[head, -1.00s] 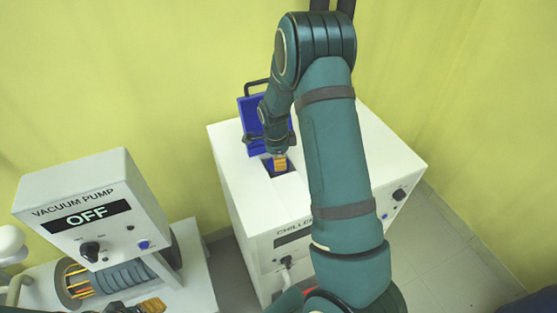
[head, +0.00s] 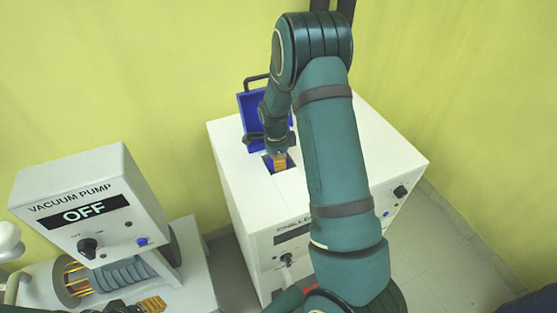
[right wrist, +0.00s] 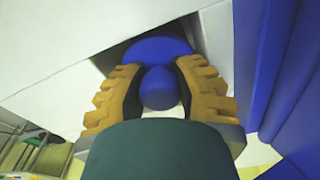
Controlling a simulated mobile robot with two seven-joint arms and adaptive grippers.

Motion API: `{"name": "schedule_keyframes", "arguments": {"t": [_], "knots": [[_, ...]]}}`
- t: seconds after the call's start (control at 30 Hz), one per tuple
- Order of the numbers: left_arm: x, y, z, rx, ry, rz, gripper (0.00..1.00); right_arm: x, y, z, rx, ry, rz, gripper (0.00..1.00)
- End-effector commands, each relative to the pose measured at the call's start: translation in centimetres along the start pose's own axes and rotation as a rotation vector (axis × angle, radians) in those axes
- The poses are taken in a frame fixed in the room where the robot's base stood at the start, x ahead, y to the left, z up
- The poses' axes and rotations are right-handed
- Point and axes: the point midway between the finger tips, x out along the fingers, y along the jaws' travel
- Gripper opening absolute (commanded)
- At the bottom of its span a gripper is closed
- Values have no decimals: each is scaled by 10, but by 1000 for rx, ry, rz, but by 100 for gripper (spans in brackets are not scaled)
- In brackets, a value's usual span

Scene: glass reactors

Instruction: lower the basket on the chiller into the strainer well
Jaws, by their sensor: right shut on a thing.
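The white chiller (head: 232,190) stands in the middle of the head view, with a dark square well opening (head: 291,167) in its top. My right gripper (head: 280,163) points down at this opening. In the right wrist view its orange fingers (right wrist: 160,95) are shut on the blue knob of the basket (right wrist: 158,50). The basket's round blue top lies at the dark opening; its lower part is hidden, so its depth is unclear. Part of my left gripper (head: 151,304) shows at the bottom edge of the head view; its jaw state is unclear.
A blue hinged lid (head: 251,112) with a dark handle stands open behind the well, close to my right gripper. A vacuum pump (head: 85,205) reading OFF stands at the left. My right arm covers the chiller's middle.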

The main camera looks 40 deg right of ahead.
Motion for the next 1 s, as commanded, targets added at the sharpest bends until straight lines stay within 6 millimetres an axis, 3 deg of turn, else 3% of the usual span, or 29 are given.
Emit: {"name": "schedule_keyframes", "arguments": {"t": [0.07, 0.1, 0.17, 0.2, 0.47, 1.0], "knots": [[0, 0, 0, 0, 0, 0, 47, -1, 0, 0, 0, 0, -1, 0], [0, 0, 0, 0, 0, 0, 47, -1, 0, 0, 0, 0, -1, 35], [0, 0, 0, 0, 0, 0, 47, -1, 0, 0, 0, 0, -1, 56], [0, 0, 0, 0, 0, 0, 47, -1, 0, 0, 0, 0, -1, 59], [0, 0, 0, 0, 0, 0, 47, -7, -1, 0, 0, 0, -2, 59], [0, 0, 0, 0, 0, 0, 47, -103, -1, 0, 0, -2, -5, 59]]}}
